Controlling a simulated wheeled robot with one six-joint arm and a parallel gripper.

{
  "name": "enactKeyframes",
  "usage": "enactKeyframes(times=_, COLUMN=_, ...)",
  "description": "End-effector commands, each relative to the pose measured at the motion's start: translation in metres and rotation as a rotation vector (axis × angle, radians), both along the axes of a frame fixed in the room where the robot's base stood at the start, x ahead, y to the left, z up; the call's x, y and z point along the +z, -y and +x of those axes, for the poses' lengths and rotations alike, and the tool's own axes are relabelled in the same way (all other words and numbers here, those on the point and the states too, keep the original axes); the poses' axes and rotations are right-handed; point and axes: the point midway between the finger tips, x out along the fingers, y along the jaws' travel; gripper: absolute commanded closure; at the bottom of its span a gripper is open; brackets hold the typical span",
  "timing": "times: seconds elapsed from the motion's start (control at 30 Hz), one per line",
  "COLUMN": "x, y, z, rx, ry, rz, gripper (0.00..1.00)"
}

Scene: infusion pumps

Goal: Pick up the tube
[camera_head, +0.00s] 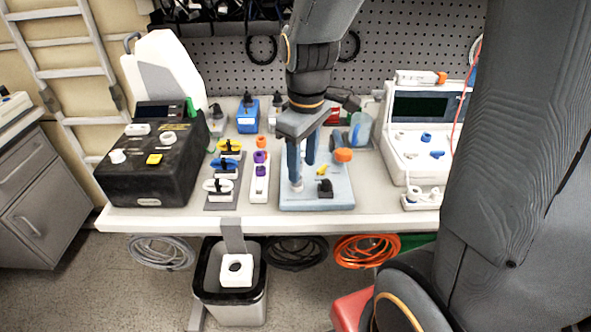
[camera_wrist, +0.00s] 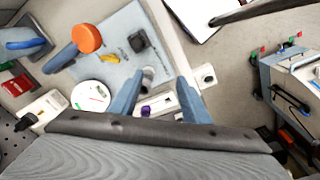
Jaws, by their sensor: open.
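My gripper (camera_head: 302,168) points down over the left part of a pale blue plate (camera_head: 328,196) on the bench, fingers apart and nothing seen between them. In the wrist view its fingertips (camera_wrist: 159,84) are spread. A small pale grey cylindrical piece (camera_wrist: 148,75), possibly the tube, stands at the plate's edge beside the left fingertip. A pale end also shows below the fingers in the head view (camera_head: 297,185), mostly hidden by them. I cannot tell whether a finger touches it. The plate also carries an orange knob (camera_head: 343,155), a yellow piece (camera_head: 322,169) and a black piece (camera_head: 325,187).
A white pump (camera_head: 425,150) stands right. Coiled hoses (camera_head: 366,250) hang below the bench edge.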

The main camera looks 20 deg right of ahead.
Motion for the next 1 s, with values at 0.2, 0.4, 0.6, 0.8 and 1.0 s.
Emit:
enactKeyframes(times=0.2, x=0.024, y=-0.001, z=0.028, rx=0.393, ry=-0.043, rz=-0.019, gripper=0.57)
enactKeyframes(times=0.4, x=0.034, y=-0.002, z=0.039, rx=0.597, ry=-0.066, rz=-0.023, gripper=0.57)
enactKeyframes(times=0.6, x=0.020, y=-0.002, z=0.040, rx=0.631, ry=-0.072, rz=-0.022, gripper=0.57)
enactKeyframes(times=0.8, x=0.004, y=-0.001, z=0.041, rx=0.629, ry=-0.070, rz=-0.022, gripper=0.57)
enactKeyframes(times=1.0, x=-0.017, y=0.004, z=0.042, rx=0.627, ry=-0.073, rz=-0.022, gripper=0.57)
